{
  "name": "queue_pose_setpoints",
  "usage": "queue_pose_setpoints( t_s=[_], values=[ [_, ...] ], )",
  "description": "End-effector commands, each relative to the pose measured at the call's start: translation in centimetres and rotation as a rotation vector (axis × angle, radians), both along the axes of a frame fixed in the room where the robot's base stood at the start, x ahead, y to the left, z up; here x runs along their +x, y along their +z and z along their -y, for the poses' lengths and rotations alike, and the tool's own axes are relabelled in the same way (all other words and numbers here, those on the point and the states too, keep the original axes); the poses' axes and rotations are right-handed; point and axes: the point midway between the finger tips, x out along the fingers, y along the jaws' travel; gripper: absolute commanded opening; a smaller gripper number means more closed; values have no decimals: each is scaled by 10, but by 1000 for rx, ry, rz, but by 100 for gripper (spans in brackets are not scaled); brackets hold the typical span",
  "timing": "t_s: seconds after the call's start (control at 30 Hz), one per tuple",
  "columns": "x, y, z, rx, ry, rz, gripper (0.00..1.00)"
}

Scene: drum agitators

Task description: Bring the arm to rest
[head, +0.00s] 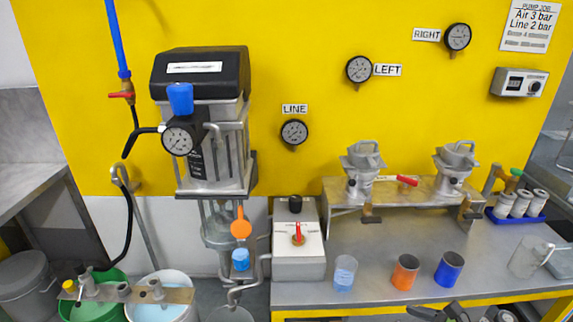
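My gripper (440,312) shows only as dark parts at the bottom edge, right of centre, in front of the bench's yellow front edge. It is below the blue cup (449,269) in the picture and appears apart from it. Most of the gripper and the arm are cut off by the frame. I cannot tell whether its fingers are open or shut, and no held thing shows.
The steel bench (375,288) holds a clear cup (344,273), an orange cup (405,272), a clear jug (530,257) and a control box (298,245). Two agitators (362,170) (454,170) stand on a raised shelf. The pump (205,130) and buckets (162,300) are left.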

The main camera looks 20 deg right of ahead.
Motion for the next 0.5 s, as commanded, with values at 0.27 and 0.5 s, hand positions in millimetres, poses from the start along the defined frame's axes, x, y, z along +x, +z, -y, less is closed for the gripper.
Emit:
queue_pose_setpoints(
  t_s=[0.27, 0.5],
  values=[
    [19, 27, -47, -294, 363, -78, 93],
    [27, 78, -112, -735, 892, -107, 93]
  ],
)
